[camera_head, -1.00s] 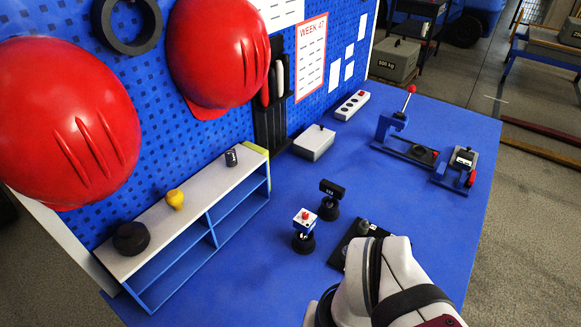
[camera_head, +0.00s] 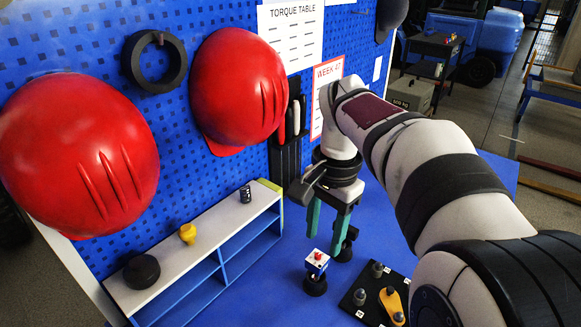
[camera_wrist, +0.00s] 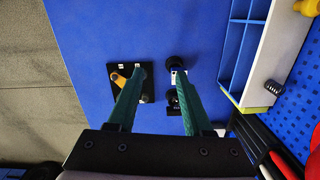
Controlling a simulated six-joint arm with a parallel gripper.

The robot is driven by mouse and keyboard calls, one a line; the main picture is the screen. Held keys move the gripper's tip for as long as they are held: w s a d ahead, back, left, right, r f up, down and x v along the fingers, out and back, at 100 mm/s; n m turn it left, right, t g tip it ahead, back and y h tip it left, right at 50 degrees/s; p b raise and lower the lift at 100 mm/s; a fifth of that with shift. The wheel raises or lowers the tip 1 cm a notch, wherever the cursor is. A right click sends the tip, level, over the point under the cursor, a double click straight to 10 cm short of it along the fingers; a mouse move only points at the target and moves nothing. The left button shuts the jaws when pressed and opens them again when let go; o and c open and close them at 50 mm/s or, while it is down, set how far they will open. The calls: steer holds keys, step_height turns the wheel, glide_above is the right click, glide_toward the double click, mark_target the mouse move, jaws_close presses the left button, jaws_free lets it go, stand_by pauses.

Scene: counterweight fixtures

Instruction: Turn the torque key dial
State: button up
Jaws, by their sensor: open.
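A black plate (camera_head: 373,288) lies flat on the blue table at the lower middle of the head view, with several grey knobs and a yellow-orange key-like lever (camera_head: 390,303) on it. I take this for the torque key dial. My gripper (camera_head: 323,243) points down with teal fingers apart and nothing between them. It is above the table, left of and behind the plate. In the wrist view the open fingers (camera_wrist: 160,72) reach over the table. The left finger covers part of the plate (camera_wrist: 122,67); the lever (camera_wrist: 117,78) shows left of it.
A small white-and-blue box with a red button (camera_head: 317,260) stands on a black base close to the fingers. A dark stand is partly hidden behind my gripper. A low shelf (camera_head: 215,250) holds a yellow weight (camera_head: 187,234) and a black one (camera_head: 141,271). Red helmets (camera_head: 238,90) hang behind.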

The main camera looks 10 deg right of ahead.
mark_target(318, 255)
steer(key=w+d+f+m, duration=0.2)
steer(key=w+m, duration=0.1)
steer(key=w, duration=0.7)
steer(key=shift+h, duration=0.3)
steer(key=f, duration=1.5)
steer(key=shift+w+f, duration=0.3)
jaws_close()
